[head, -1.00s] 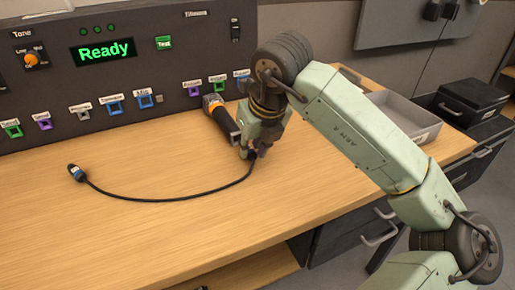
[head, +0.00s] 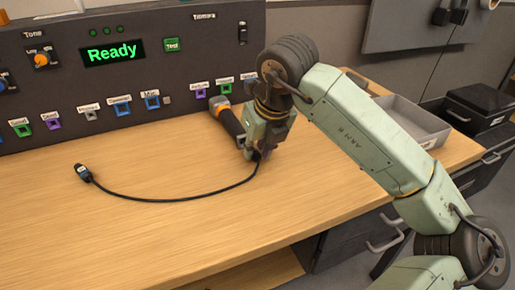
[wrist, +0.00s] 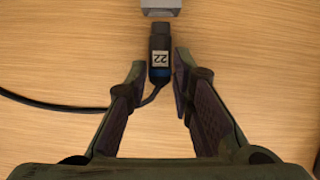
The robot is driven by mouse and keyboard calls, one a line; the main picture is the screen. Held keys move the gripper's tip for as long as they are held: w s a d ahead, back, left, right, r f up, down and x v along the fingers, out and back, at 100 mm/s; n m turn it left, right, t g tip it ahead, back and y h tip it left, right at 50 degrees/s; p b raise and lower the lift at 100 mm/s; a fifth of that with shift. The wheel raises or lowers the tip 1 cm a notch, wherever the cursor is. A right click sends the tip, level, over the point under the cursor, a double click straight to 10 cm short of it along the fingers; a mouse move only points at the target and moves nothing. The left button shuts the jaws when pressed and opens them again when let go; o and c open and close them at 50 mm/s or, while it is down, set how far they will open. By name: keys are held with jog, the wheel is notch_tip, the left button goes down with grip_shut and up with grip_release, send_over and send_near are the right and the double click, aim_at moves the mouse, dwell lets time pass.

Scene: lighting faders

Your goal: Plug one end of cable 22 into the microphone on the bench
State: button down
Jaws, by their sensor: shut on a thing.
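Cable 22 (head: 160,200) lies in a curve across the wooden bench. Its free plug (head: 84,173) rests on the bench at the left. My gripper (head: 253,157) is low over the bench, shut on the other plug, which is mostly hidden in the head view. In the wrist view that plug (wrist: 160,58) is dark with a blue ring and a "22" label, between the fingers (wrist: 160,75).
The dark control panel (head: 60,100) with a green "Ready" display and several coloured sockets stands behind the bench (head: 150,245). A grey tray (head: 410,125) is at the right, with a black box (head: 480,105) beyond it.

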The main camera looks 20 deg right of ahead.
jog(key=shift+w+a+b, duration=0.1)
jog(key=shift+w+b, duration=0.7)
jog(key=shift+w, duration=0.3)
dwell(1.8)
dwell(0.4)
jog(key=c, duration=1.3)
grip_release()
jog(key=shift+r, duration=0.1)
